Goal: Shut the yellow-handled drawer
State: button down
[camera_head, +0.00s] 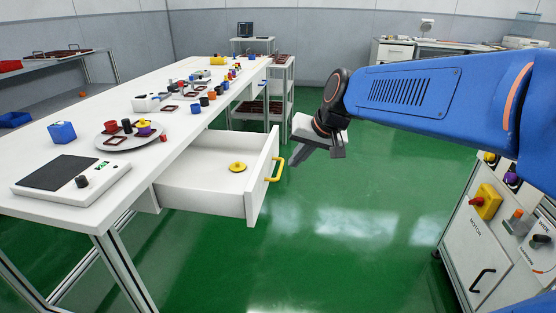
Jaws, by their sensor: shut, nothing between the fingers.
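The white drawer (258,191) under the long table is pulled out to the right, with its yellow handle (275,169) on the outer face. A yellow round piece (237,167) lies on the drawer's floor. My gripper (292,163) hangs from the blue arm just right of the drawer front, its fingers pointing down and left. It is shut and empty. The fingertips appear close to the handle in the picture; whether they touch it cannot be told.
The white table (60,215) carries a scale (72,178), a blue box (62,132), a round tray (101,145) and many small parts. A shelf rack (290,100) stands behind. A white cabinet (475,240) stands at the right. Green floor between is clear.

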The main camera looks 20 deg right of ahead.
jog(key=w+d+r+m, duration=0.1)
jog(key=w, duration=0.5)
jog(key=shift+t, duration=0.3)
jog(key=x, duration=0.9)
jog(key=shift+w+a+f, duration=0.15)
jog(key=shift+w+f, duration=0.05)
jog(key=shift+w, duration=0.05)
send_over(201, 170)
jog(key=d, duration=0.1)
jog(key=shift+s+d, duration=0.15)
jog(key=shift+s, duration=0.1)
jog(key=shift+w+a, duration=0.3)
jog(key=shift+a, duration=0.25)
jog(key=shift+r, duration=0.15)
jog(key=shift+r, duration=0.1)
